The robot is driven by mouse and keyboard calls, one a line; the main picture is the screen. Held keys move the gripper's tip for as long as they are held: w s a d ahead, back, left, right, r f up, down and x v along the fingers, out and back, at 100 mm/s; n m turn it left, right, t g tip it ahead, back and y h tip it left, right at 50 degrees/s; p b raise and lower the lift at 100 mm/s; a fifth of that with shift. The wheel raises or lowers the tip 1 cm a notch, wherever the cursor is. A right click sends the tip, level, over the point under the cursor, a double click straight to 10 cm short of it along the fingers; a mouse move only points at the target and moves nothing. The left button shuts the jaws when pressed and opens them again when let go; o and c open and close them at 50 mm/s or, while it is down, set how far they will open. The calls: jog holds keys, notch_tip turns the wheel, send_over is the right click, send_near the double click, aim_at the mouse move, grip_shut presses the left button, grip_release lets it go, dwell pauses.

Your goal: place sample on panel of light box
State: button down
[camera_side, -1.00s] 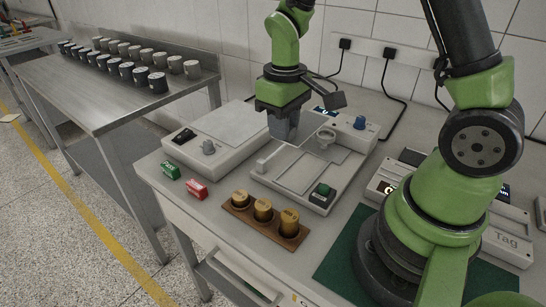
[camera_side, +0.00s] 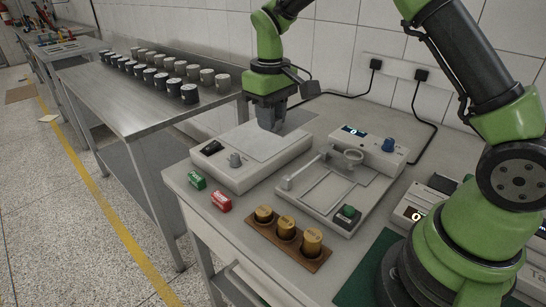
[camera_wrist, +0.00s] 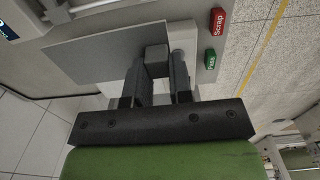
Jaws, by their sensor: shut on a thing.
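The light box (camera_side: 225,172) is a low white case with a knob and black switch at its front. Its pale panel (camera_side: 250,146) faces up. My gripper (camera_side: 270,124) points down over the panel's rear part in the side view. In the wrist view my gripper (camera_wrist: 156,62) is shut on a small dark grey block at the sample, a flat grey sheet (camera_wrist: 85,55). The sheet spreads out left of the fingers, over or close to the light box. I cannot tell whether it touches the panel.
Right of the light box is a white device with a tray and ring (camera_side: 335,185). Green and red markers (camera_side: 220,202) and a brown rack of several brass weights (camera_side: 285,235) lie in front. A steel bench (camera_side: 130,100) with many cups stands left.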

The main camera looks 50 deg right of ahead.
send_over(256, 163)
notch_tip(256, 163, down, 2)
notch_tip(256, 163, down, 10)
jog(key=shift+f, duration=0.1)
dwell(0.4)
jog(key=shift+f, duration=0.1)
jog(key=c, duration=1)
grip_release()
